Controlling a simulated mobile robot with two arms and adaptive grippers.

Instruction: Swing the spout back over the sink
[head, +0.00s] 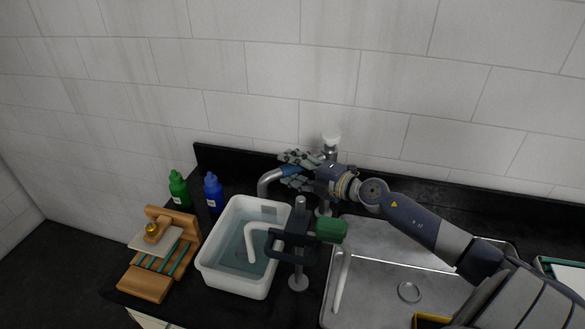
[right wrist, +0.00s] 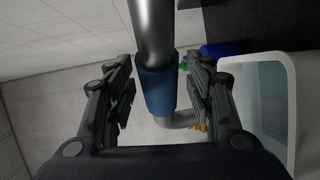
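The spout (head: 267,181) is a grey metal tube with a blue sleeve (head: 291,171). It runs left from the tap column (head: 330,150) and bends down at the back of the white tub, left of the metal sink (head: 378,284). My right gripper (head: 297,171) reaches in from the right at the spout. In the right wrist view, its open fingers stand on either side of the blue sleeve (right wrist: 155,88), with gaps showing beside it. My left gripper is not in view.
The white tub (head: 209,262) holds water. In front of the spout stands a post with a black clamp (head: 288,241), a green block (head: 331,230) and a white tube (head: 341,282). Green (head: 178,190) and blue (head: 213,192) bottles and a wooden rack (head: 145,284) stand left.

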